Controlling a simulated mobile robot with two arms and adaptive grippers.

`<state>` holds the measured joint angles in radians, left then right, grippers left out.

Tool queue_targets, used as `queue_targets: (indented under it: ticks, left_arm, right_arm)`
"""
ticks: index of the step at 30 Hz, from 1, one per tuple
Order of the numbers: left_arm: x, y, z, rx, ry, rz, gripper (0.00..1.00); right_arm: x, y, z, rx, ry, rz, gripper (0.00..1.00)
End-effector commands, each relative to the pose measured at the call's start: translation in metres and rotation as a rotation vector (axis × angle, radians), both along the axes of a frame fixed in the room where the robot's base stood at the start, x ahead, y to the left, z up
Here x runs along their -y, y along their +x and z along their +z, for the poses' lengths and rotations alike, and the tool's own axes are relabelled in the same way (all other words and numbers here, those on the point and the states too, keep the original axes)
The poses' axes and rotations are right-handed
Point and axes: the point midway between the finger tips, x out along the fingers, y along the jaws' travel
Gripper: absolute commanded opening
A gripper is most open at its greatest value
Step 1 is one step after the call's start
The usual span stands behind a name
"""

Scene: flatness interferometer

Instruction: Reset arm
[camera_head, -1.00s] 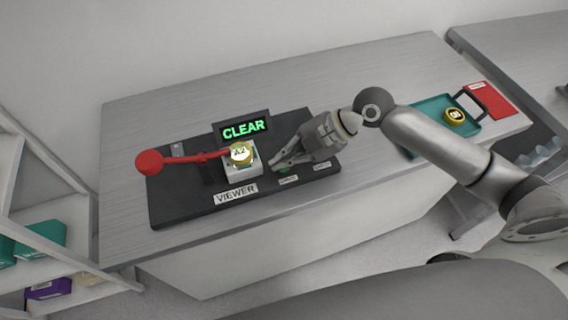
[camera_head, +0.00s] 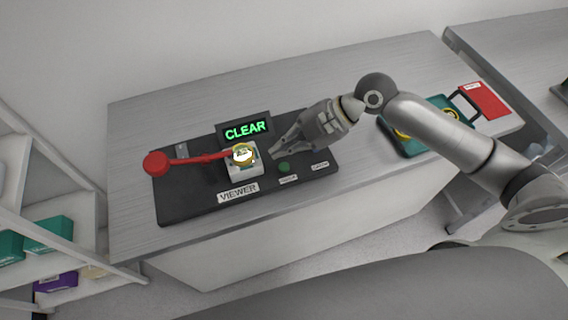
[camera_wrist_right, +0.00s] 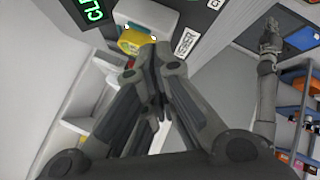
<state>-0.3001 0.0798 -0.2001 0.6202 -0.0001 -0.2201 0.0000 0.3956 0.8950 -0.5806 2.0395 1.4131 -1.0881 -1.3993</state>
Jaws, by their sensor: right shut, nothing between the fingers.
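My right gripper (camera_head: 275,154) is shut and empty. It hovers above the black viewer base (camera_head: 190,209), just right of the white block (camera_head: 245,171) that carries a round yellow-rimmed piece (camera_head: 243,154). The display (camera_head: 246,130) behind it reads CLEAR in green. A red lever with a round red knob (camera_head: 156,163) reaches from the left toward the round piece. A green button (camera_head: 284,168) shows on the base below the gripper. In the right wrist view, the shut fingers (camera_wrist_right: 154,62) appear near the yellow piece (camera_wrist_right: 133,40).
A teal tray (camera_head: 404,151) with yellow round pieces stands on the grey table (camera_head: 150,110) to the right, partly hidden by my right arm. A red card (camera_head: 484,101) lies beyond it. Shelves with boxes (camera_head: 50,229) stand at the left.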

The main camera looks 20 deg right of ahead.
Motion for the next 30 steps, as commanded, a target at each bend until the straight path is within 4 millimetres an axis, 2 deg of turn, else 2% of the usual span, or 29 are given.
queue_targets:
  ticks: [14, 19, 22, 25, 30]
  left_arm:
    - [0.000, 0.000, 0.000, 0.000, 0.000, 0.000, 0.00]
    - [0.000, 0.000, 0.000, 0.000, 0.000, 0.000, 0.00]
    - [0.000, 0.000, 0.000, 0.000, 0.000, 0.000, 0.00]
    - [0.000, 0.000, 0.000, 0.000, 0.000, 0.000, 0.00]
    - [0.000, 0.000, 0.000, 0.000, 0.000, 0.000, 0.00]
  right_arm:
    - [-0.001, -0.002, -0.002, -0.005, 0.000, -0.002, 0.00]
    - [-0.019, -0.022, -0.025, -0.082, -0.004, -0.079, 0.00]
    - [-0.032, -0.042, -0.046, -0.168, -0.007, -0.208, 0.00]
    - [-0.037, -0.061, -0.064, -0.264, -0.007, -0.401, 0.00]
    - [-0.021, -0.089, -0.088, -0.422, 0.001, -0.794, 0.00]
